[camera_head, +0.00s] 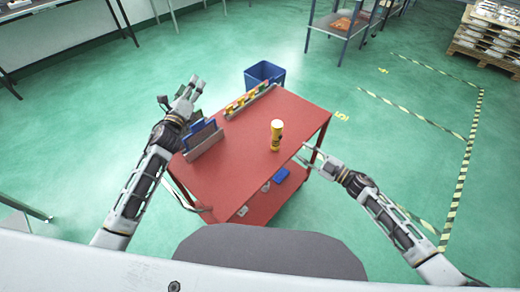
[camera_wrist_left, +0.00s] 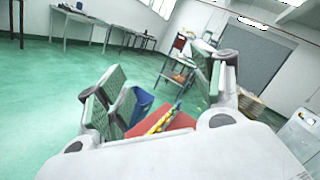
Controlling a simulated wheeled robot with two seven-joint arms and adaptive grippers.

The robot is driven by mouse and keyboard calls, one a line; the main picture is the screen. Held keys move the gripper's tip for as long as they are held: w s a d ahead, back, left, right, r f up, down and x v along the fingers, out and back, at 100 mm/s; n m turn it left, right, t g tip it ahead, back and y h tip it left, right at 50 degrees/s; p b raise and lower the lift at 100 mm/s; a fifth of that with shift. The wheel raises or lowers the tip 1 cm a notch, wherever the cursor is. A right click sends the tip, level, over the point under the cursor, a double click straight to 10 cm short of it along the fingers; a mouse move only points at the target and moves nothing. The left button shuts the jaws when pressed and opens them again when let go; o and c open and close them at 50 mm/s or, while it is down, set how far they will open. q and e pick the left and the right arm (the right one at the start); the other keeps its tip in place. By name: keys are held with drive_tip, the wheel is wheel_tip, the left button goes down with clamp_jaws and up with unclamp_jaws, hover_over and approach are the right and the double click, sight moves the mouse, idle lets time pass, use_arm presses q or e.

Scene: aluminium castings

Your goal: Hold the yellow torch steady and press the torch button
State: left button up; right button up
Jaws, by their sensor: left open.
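The yellow torch (camera_head: 276,136) stands upright on the red cart top (camera_head: 250,150), right of its middle. Its button cannot be made out. My right gripper (camera_head: 303,154) is at the cart's right edge, a little right of the torch and apart from it. Its fingers are spread and nothing is between them. My left gripper (camera_head: 192,88) is raised beyond the cart's left side, far from the torch. Its green-padded fingers stand apart and empty in the left wrist view (camera_wrist_left: 165,88). The torch cannot be made out in that view.
A rack with blue items (camera_head: 203,138) stands at the cart's left edge, close to my left arm. A rack of coloured items (camera_head: 248,100) lies along the far edge. A blue bin (camera_head: 264,74) stands behind the cart. The cart top around the torch is clear.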

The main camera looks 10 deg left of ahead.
use_arm(q)
drive_tip(key=s+d+f+m+g+h, duration=0.1)
drive_tip(key=s+d+f+m, duration=0.3)
drive_tip(key=d, duration=0.3)
drive_tip(key=s+d+f+m+g+h, duration=0.1)
drive_tip(key=s+d+f+m+h, duration=0.15)
drive_tip(key=d+f, duration=0.45)
drive_tip(key=m+g+h, duration=0.1)
drive_tip(key=m+h, duration=0.1)
drive_tip(key=m, duration=0.3)
approach(275, 128)
drive_tip(key=s, duration=0.2)
drive_tip(key=shift+w+a+y, duration=0.1)
drive_tip(key=shift+a+y, duration=0.15)
drive_tip(key=shift+w+r, duration=0.1)
drive_tip(key=shift+w, duration=0.05)
drive_tip(key=shift+x, duration=6.75)
